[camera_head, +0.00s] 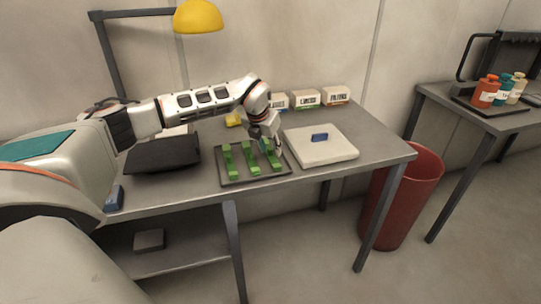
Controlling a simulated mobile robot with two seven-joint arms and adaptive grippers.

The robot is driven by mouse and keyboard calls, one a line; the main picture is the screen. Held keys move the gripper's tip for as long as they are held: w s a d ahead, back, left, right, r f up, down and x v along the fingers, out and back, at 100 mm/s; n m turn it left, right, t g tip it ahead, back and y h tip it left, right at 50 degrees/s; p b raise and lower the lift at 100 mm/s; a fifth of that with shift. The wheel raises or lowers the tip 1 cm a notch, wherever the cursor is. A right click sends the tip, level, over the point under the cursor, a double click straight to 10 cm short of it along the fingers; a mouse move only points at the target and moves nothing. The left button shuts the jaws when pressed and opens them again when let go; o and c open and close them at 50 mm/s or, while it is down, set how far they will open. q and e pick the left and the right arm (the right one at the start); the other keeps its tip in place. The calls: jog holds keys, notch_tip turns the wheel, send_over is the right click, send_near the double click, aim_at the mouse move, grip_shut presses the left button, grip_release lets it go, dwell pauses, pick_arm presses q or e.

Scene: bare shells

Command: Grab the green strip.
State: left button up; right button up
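Three green strips stand side by side in a dark shallow tray (284,174) on the grey table: a left strip (229,161), a middle strip (251,158) and a right strip (271,156). My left gripper (267,142) points down at the far end of the right strip and partly covers it. The fingers are small and overlap the strip, so I cannot tell whether they are open or shut, or touching it. My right gripper is not in view.
A white pad (330,152) with a blue block (319,137) lies right of the tray. A black case (162,154) lies left of it. Small boxes (306,98) line the wall, near a yellow object (233,119). A red bin (406,200) stands beyond the table's right end.

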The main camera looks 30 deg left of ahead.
pick_arm(q)
jog(key=c, duration=0.9)
jog(key=shift+c, duration=0.2)
jog(key=shift+r, duration=0.15)
